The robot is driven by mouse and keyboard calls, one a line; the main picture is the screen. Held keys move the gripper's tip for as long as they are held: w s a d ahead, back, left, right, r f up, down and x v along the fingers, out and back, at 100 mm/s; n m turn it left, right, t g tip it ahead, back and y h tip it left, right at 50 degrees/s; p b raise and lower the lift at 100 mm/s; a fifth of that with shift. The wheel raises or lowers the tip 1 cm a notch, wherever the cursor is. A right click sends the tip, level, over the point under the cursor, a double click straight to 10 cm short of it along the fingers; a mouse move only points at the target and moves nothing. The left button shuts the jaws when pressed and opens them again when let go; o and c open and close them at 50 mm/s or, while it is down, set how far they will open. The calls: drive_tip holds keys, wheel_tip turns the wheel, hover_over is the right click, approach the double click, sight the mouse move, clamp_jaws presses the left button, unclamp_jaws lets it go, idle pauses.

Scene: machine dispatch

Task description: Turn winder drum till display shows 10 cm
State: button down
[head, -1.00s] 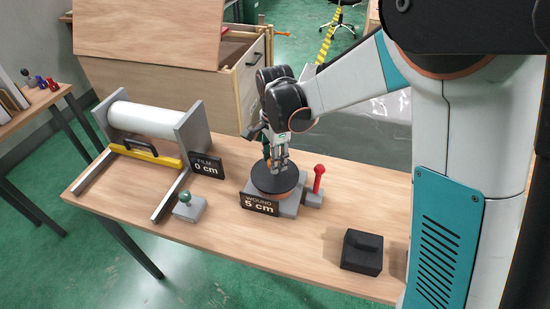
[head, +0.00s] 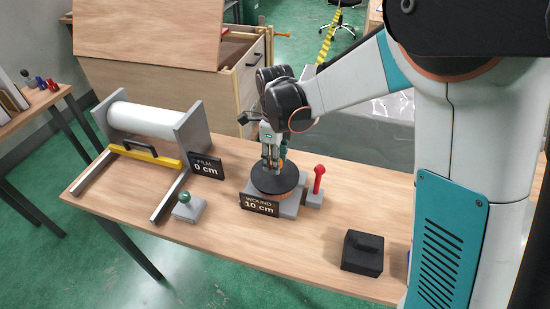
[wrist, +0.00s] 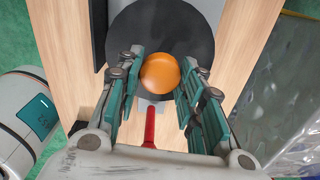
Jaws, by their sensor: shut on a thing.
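The winder drum (head: 262,186) is a round black-topped disc on a grey base on the wooden table. An orange knob (wrist: 160,74) stands up from the drum's black face in the wrist view. The wound display (head: 259,204) in front of the drum reads 10 cm. My gripper (head: 271,167) reaches down over the drum from above. Its two fingers are shut on the orange knob, one on each side. In the head view the fingers largely hide the knob.
A red-knobbed lever (head: 318,179) stands close right of the drum. To the left are the film display (head: 207,167) reading 0 cm, a green-knobbed button (head: 185,199) and a white film roll (head: 147,120). A black block (head: 361,254) sits front right. The table between is clear.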

drive_tip(key=shift+m, duration=0.4)
drive_tip(key=c, duration=1.1)
unclamp_jaws()
drive_tip(key=shift+o, duration=0.2)
drive_tip(key=shift+r, duration=0.1)
wheel_tip(320, 180, up, 12)
